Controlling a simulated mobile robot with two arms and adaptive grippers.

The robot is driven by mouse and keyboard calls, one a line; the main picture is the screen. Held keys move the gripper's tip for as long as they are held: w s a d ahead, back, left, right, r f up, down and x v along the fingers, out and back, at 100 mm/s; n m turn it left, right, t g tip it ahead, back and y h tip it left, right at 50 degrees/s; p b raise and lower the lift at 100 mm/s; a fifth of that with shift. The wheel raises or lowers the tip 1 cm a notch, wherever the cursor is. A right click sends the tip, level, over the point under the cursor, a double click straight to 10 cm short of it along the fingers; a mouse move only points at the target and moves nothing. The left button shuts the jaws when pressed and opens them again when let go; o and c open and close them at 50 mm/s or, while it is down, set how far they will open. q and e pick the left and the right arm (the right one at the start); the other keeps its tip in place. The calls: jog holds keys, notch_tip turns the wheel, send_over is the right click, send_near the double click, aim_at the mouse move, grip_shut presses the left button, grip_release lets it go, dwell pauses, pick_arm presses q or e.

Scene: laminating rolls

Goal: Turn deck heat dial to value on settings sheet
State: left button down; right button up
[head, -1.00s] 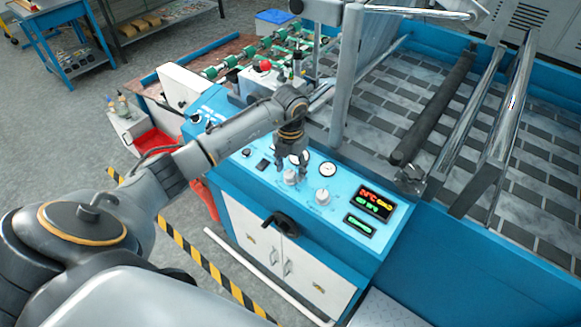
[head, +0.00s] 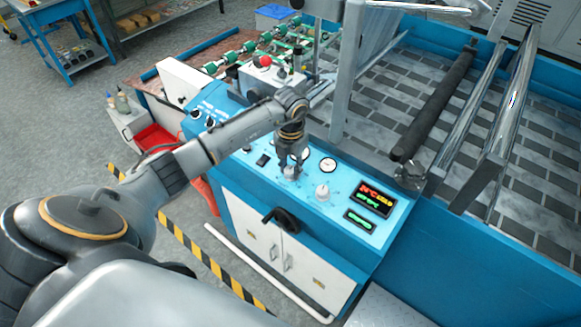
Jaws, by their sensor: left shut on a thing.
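My left gripper (head: 291,166) points down and is shut on the left white dial (head: 290,173), whose pointer and scale are too small to read. The right white dial (head: 323,192) stands free beside it. A black display (head: 375,198) to the right shows red, yellow and green text, seemingly a temperature and "COLD". I cannot make out the settings sheet. I cannot read the dial labels. My right gripper is not in view.
A black handle (head: 281,219) sticks out from the deck's front, above white cabinet doors (head: 262,246). A grey upright post (head: 345,85) and a dark roller (head: 438,105) stand behind the deck.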

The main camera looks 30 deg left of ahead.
pick_arm(q)
jog(key=m+b, duration=0.3)
jog(key=shift+f+y, duration=0.1)
jog(key=shift+y, duration=0.3)
jog(key=shift+d+m+b, duration=0.15)
jog(key=shift+m+b, duration=0.9)
jog(key=shift+m, duration=0.05)
jog(key=c, duration=1)
grip_release()
jog(key=shift+r, duration=0.25)
notch_tip(320, 180, up, 12)
jog(key=d, duration=0.1)
jog(key=shift+s+f, duration=0.15)
jog(key=shift+s, duration=0.1)
jog(key=shift+d, duration=0.15)
